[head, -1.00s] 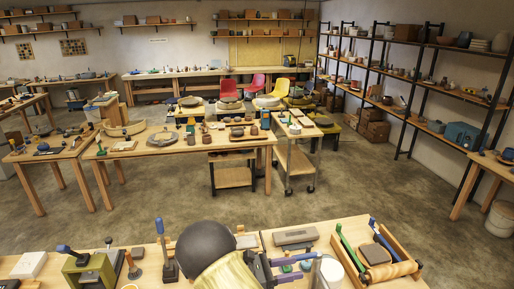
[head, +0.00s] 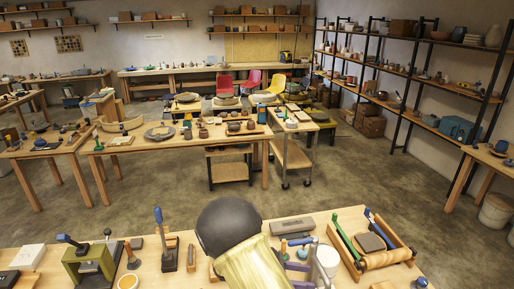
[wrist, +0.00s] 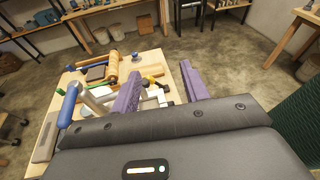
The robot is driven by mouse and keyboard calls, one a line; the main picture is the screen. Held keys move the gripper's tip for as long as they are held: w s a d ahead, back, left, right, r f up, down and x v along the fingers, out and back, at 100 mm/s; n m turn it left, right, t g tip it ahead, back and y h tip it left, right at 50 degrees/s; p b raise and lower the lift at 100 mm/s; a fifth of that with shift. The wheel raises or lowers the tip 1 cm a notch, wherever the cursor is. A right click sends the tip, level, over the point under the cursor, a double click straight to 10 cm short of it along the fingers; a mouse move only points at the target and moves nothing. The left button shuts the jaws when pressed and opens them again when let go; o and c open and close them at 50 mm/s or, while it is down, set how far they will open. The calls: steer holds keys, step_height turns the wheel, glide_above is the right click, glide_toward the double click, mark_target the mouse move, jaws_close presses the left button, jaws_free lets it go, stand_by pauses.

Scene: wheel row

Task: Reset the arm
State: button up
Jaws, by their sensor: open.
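My gripper (wrist: 160,88) is open, with its two purple fingers spread apart and nothing between them in the wrist view. In the head view it is low at the front, where its purple fingers (head: 298,268) show partly behind my arm, above the near workbench (head: 205,243). In the wrist view the bench end with tools lies below and beyond the fingers. I cannot tell whether the fingers touch anything there.
A wooden tray with a roller (head: 385,258) and a grey block (head: 307,225) lie on the near bench. Upright clamp-like tools (head: 168,245) stand left of my arm. Open floor (head: 330,195) lies beyond, before a central worktable (head: 170,147) and a trolley (head: 290,155).

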steer(key=s+d+f+m+t+y+b, duration=0.1)
steer(key=s+f+m+y+b, duration=0.2)
steer(key=m, duration=0.6)
steer(key=s+d+f+m+t+y+b, duration=0.1)
steer(key=s+d+f+m+y+b, duration=0.1)
steer(key=s+m+y+b, duration=0.6)
steer(key=s+m+y, duration=0.1)
steer(key=m+y, duration=0.1)
steer(key=y, duration=0.2)
steer(key=shift+f, duration=0.4)
